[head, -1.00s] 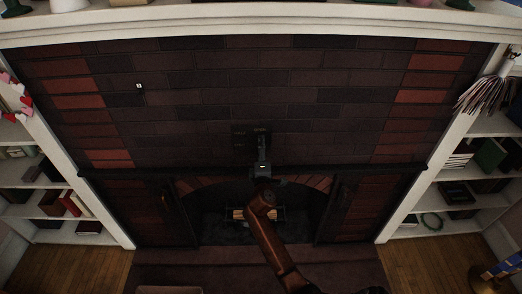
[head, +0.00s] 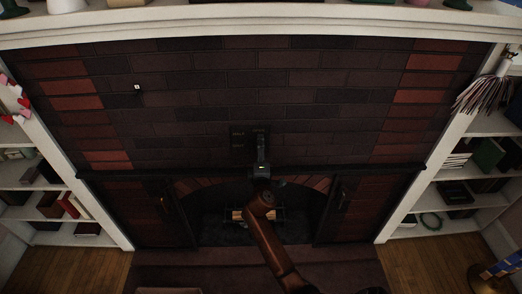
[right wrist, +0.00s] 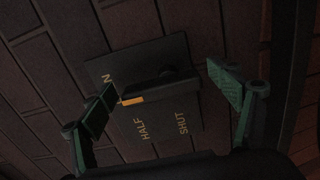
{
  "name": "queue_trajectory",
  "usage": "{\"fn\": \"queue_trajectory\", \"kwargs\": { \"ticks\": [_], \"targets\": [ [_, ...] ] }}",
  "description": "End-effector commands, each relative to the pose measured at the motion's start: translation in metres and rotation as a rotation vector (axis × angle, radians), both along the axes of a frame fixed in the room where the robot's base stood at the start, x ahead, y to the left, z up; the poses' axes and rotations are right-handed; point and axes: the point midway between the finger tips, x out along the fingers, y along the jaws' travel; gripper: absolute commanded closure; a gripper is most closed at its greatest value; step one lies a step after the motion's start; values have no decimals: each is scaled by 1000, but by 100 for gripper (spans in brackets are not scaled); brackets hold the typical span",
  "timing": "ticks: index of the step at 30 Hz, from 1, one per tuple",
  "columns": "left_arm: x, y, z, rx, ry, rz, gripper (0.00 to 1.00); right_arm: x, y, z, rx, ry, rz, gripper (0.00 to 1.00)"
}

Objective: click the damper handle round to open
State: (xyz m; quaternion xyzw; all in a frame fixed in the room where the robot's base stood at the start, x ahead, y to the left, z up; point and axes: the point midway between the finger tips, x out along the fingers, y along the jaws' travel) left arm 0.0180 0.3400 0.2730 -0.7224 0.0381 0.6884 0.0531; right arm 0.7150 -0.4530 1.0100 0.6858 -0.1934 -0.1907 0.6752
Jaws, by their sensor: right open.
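The dark damper plate (right wrist: 160,128) is on the brick wall above the fireplace opening. It also shows in the head view (head: 238,139). In the right wrist view it carries the words HALF and SHUT, and a word ending in N partly hidden by a finger. The black damper handle (right wrist: 160,84) has an orange tip lying between the N word and HALF. My right gripper (right wrist: 168,94) is open, its green-padded fingers on either side of the handle. The left finger is close to the orange tip; I cannot tell whether they touch. My left gripper is not in view.
A dark mantel bar (head: 390,170) runs across the wall just below the plate. The firebox (head: 215,225) below holds logs. White shelves (head: 480,205) stand at both sides. A small white-marked switch (head: 137,87) is on the upper left wall.

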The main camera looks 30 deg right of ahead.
Motion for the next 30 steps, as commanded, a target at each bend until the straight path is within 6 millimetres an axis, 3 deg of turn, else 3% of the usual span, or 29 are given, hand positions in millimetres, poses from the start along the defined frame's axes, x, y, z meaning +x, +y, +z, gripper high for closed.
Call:
{"fn": "queue_trajectory", "kwargs": {
  "ticks": [7, 21, 30],
  "targets": [
    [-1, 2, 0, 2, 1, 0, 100, -16, 10, -1, 1, 0, 2, 17],
    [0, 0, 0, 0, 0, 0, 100, -92, 55, -1, 2, 1, -1, 17],
    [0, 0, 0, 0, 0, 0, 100, -104, 63, 0, 0, 0, -1, 17]
  ]
}}
